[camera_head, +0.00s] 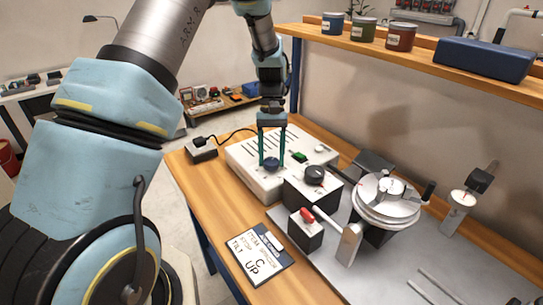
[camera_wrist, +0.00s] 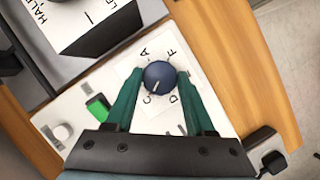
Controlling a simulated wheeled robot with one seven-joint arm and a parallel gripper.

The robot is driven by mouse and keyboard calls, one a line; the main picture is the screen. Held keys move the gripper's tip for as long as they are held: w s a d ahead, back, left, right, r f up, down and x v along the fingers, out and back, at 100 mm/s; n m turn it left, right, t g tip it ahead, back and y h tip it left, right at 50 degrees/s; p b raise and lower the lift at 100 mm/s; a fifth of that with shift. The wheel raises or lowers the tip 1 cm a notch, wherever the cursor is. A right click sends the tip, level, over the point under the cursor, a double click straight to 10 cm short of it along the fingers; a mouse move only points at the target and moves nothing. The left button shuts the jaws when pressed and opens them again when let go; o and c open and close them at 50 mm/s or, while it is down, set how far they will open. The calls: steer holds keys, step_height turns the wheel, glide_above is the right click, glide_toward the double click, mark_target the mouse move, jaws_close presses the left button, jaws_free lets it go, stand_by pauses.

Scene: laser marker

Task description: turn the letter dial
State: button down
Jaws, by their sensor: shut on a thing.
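The letter dial (camera_wrist: 159,75) is a round dark blue knob on a white panel, with the letters A, F, C and D visible around it. Its white mark points down and slightly left in the wrist view, between C and D and nearer C. In the head view the dial (camera_head: 271,164) sits on top of the white control box (camera_head: 250,178). My gripper (camera_head: 271,158) reaches down from above with its green fingers on either side of the knob, shut on it. A card (camera_head: 258,254) on the bench shows a C and the word UP.
A green button (camera_head: 299,156) sits on the box near the dial. A black-knobbed box (camera_head: 313,188), a red-switch box (camera_head: 306,229) and a round turntable (camera_head: 387,195) stand to the right. A wooden shelf (camera_head: 420,62) with jars runs above.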

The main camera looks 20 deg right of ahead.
steer(key=shift+c, duration=1.3)
jaws_free()
steer(key=b+v, duration=0.2)
steer(key=v, duration=0.8)
steer(key=shift+w+r, duration=0.15)
steer(key=shift+r, duration=0.25)
step_height(320, 180, up, 7)
steer(key=p, duration=0.6)
